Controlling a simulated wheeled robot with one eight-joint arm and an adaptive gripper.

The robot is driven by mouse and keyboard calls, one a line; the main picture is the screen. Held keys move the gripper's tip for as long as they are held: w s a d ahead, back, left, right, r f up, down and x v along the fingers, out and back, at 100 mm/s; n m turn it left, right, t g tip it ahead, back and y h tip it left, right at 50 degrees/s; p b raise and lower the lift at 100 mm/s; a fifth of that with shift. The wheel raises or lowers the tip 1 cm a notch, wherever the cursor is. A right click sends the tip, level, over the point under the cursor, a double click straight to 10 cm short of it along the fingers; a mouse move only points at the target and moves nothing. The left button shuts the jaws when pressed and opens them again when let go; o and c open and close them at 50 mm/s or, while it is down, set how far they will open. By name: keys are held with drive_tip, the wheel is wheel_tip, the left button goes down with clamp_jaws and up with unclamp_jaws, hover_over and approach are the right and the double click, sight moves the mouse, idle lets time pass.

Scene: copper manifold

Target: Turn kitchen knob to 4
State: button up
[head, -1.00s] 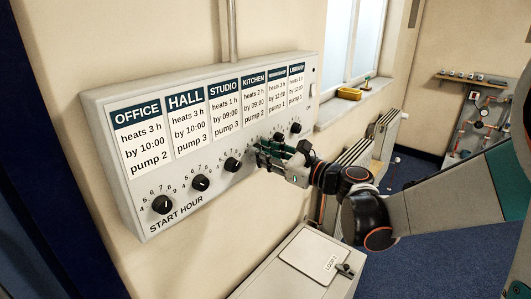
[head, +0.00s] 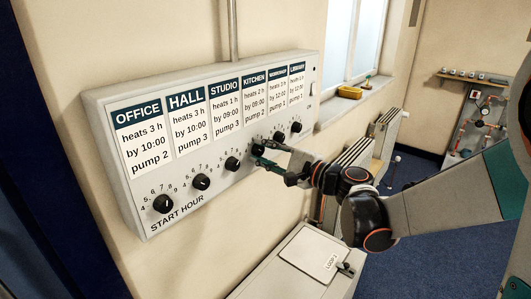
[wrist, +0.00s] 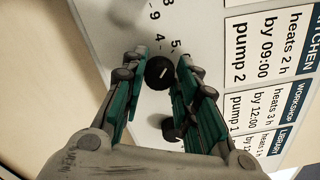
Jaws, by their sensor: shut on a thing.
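The kitchen knob (head: 257,149) is a round black knob on the pale panel, below the KITCHEN card (head: 254,91). In the wrist view the knob (wrist: 159,72) sits between my two green-padded fingers, its white mark pointing roughly right, towards the cards. The digits 4 (wrist: 160,38) and 5 (wrist: 173,43) show beside it; the higher digits of its dial are hidden by a finger. My gripper (head: 258,154) is shut on the knob, one finger on each side; it also shows in the wrist view (wrist: 163,62).
The workshop knob (wrist: 171,129) is close beside my right finger. The studio knob (head: 232,163) is on the other side. A grey box (head: 305,262) stands below the panel, and a radiator (head: 345,165) is behind my arm.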

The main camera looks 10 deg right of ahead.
drive_tip(key=n, duration=0.5)
drive_tip(key=shift+f, duration=0.1)
idle(0.5)
drive_tip(key=o, duration=1.1)
drive_tip(key=shift+c, duration=0.2)
drive_tip(key=shift+s+d, duration=0.1)
drive_tip(key=v, duration=1.1)
drive_tip(key=shift+s+d, duration=0.25)
drive_tip(key=shift+s, duration=0.05)
